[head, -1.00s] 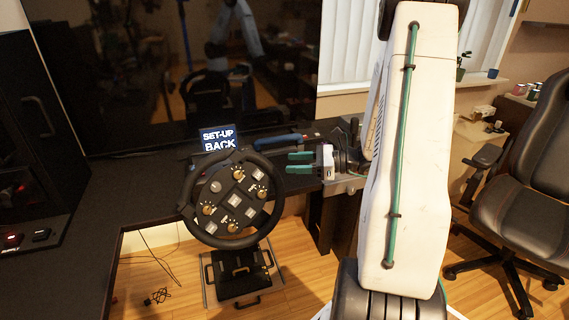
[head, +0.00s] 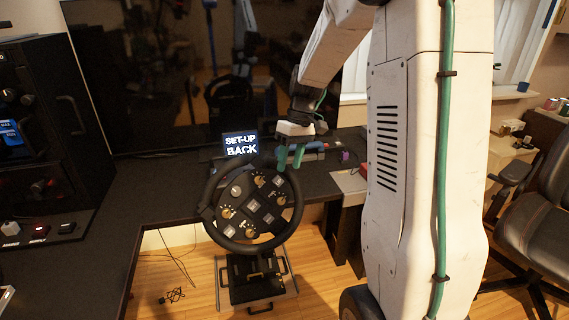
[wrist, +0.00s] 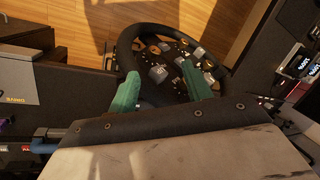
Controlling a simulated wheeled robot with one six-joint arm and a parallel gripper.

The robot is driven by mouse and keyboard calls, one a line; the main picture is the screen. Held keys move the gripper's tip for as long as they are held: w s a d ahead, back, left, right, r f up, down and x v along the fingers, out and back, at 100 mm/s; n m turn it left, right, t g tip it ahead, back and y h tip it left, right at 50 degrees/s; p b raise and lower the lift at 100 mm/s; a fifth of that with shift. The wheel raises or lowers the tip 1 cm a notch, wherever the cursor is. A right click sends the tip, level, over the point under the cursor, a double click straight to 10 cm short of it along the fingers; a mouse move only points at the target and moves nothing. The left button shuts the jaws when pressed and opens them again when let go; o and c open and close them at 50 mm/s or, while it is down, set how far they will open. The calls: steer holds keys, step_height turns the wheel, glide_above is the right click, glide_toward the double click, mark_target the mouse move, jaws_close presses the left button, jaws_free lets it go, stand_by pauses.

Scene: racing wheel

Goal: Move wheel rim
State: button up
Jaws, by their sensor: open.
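The racing wheel has a round black rim (head: 210,218) around a hub plate (head: 253,207) with several knobs and buttons. It stands at the desk's front edge, below a small screen reading "SET-UP BACK" (head: 241,145). My gripper (head: 290,157), with two green fingers, is at the upper right of the rim in the head view. In the wrist view the fingers (wrist: 160,92) are apart, with part of the rim (wrist: 124,50) and the hub between and beyond them. The gripper is open and holds nothing. I cannot tell whether a finger touches the rim.
A black desk (head: 165,195) runs behind and left of the wheel. A black cabinet with controls (head: 50,130) stands at left. A large dark monitor (head: 150,80) is behind. Pedals (head: 255,280) sit on the floor below. A black chair (head: 540,200) is at right.

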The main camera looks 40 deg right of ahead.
steer(key=w+r+n+h, duration=0.1)
steer(key=n, duration=0.1)
steer(key=w+r+n+h, duration=0.1)
steer(key=r+n, duration=0.1)
steer(key=w+r+n+t+h, duration=0.1)
steer(key=n, duration=0.1)
steer(key=shift+w+d+r+h, duration=0.15)
steer(key=shift+w+r+h, duration=0.15)
steer(key=shift+f, duration=0.2)
step_height(320, 180, down, 7)
steer(key=shift+d+f, duration=0.1)
steer(key=shift+f, duration=0.05)
jaws_close()
steer(key=shift+d, duration=0.1)
